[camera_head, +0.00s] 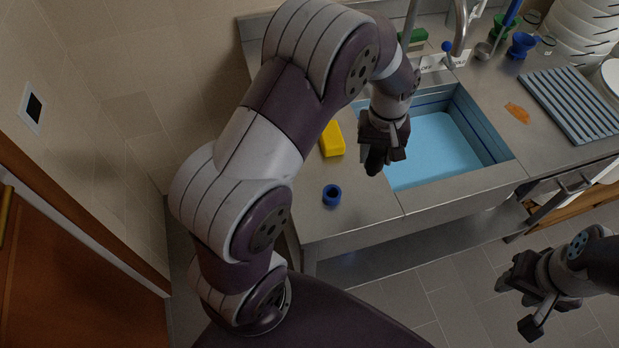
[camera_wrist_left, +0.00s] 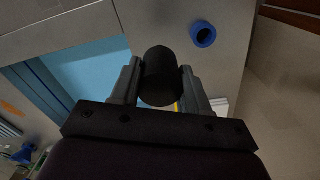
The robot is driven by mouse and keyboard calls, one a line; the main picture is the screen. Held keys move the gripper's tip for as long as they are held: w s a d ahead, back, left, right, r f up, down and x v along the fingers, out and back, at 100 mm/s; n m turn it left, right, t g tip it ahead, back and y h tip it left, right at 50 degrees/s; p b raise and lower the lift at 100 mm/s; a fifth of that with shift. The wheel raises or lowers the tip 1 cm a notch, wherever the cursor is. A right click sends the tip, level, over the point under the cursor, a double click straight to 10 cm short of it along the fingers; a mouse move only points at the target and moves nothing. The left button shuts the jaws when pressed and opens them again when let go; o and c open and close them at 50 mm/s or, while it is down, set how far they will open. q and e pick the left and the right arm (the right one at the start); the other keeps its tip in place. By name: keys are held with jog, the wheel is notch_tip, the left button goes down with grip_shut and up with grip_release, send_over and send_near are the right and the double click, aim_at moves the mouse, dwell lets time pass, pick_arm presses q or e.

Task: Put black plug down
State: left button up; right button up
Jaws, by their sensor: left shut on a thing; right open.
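The black plug (camera_wrist_left: 158,72) is a dark cylinder between the fingers of my left gripper (camera_wrist_left: 160,92) in the left wrist view. In the head view my left gripper (camera_head: 379,158) is shut on it above the counter, at the left edge of the water-filled sink (camera_head: 430,150). The plug's lower end (camera_head: 374,164) points down there. From these views I cannot tell its exact height above the counter. My right gripper (camera_head: 522,308) is open and empty, over the floor at the lower right.
A blue ring (camera_head: 332,195) and a yellow sponge (camera_head: 332,138) are on the steel counter (camera_head: 358,214) left of the sink. The counter around the ring is bare. A blue-grey ribbed rack (camera_head: 575,104) and an orange patch (camera_head: 517,112) are right of the sink. A faucet (camera_head: 460,30) stands behind it.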

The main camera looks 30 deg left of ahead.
pick_arm(q)
jog(key=s+a+f+p, duration=0.2)
jog(key=s+a+f, duration=0.3)
jog(key=a, duration=0.1)
jog(key=shift+s+a+f+p, duration=0.15)
jog(key=shift+a+f+p, duration=0.05)
jog(key=shift+a+p, duration=0.1)
notch_tip(320, 180, down, 4)
jog(key=shift+s+a+p, duration=0.1)
jog(key=shift+p, duration=0.45)
jog(key=shift+c, duration=1)
jog(key=shift+d+f, duration=0.2)
jog(key=shift+a, duration=0.1)
pick_arm(e)
jog(key=r, duration=0.1)
jog(key=d+r, duration=0.1)
jog(key=r, duration=0.2)
jog(key=shift+w+d, duration=0.1)
jog(key=shift+d, duration=0.2)
pick_arm(q)
jog(key=o, duration=1.3)
jog(key=shift+a, duration=0.1)
jog(key=shift+c, duration=0.2)
pick_arm(e)
jog(key=shift+f, duration=0.1)
